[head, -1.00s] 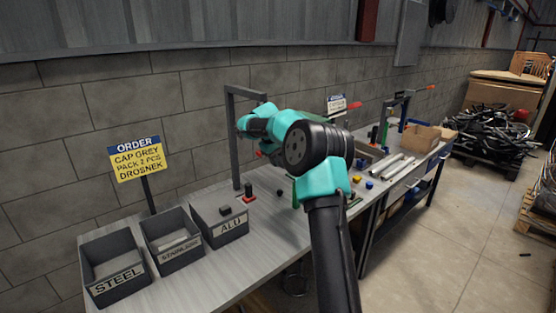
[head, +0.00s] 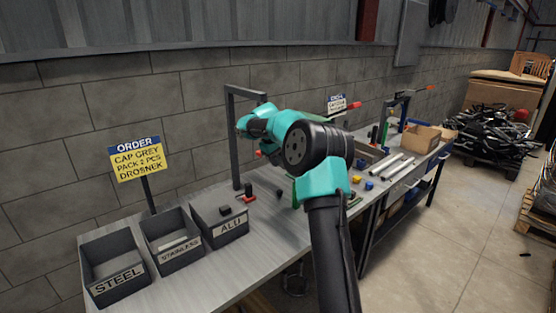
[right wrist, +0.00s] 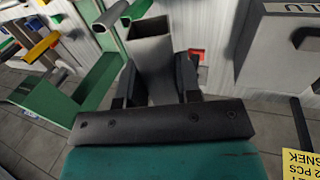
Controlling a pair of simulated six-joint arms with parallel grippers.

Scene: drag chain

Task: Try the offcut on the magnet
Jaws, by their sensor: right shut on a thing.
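The offcut (right wrist: 152,50) is a short grey square tube with its hollow end showing in the right wrist view. My right gripper (right wrist: 158,84) is shut on it, with a black finger on each side. In the head view my right wrist hides the gripper and the offcut, over the bench near the grey upright frame (head: 232,140). A small dark piece on a red base (head: 248,194) stands by the foot of this frame; I cannot tell for sure that it is the magnet. A red patch (right wrist: 197,54) shows right of the offcut in the right wrist view. My left gripper is not in view.
Open bins marked STEEL (head: 118,275), STAINLESS (head: 180,253) and ALU (head: 231,229) stand at the bench's left end. A yellow order sign (head: 138,162) stands behind them. Tubes (head: 398,166), coloured small parts and a cardboard box (head: 420,138) lie farther right.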

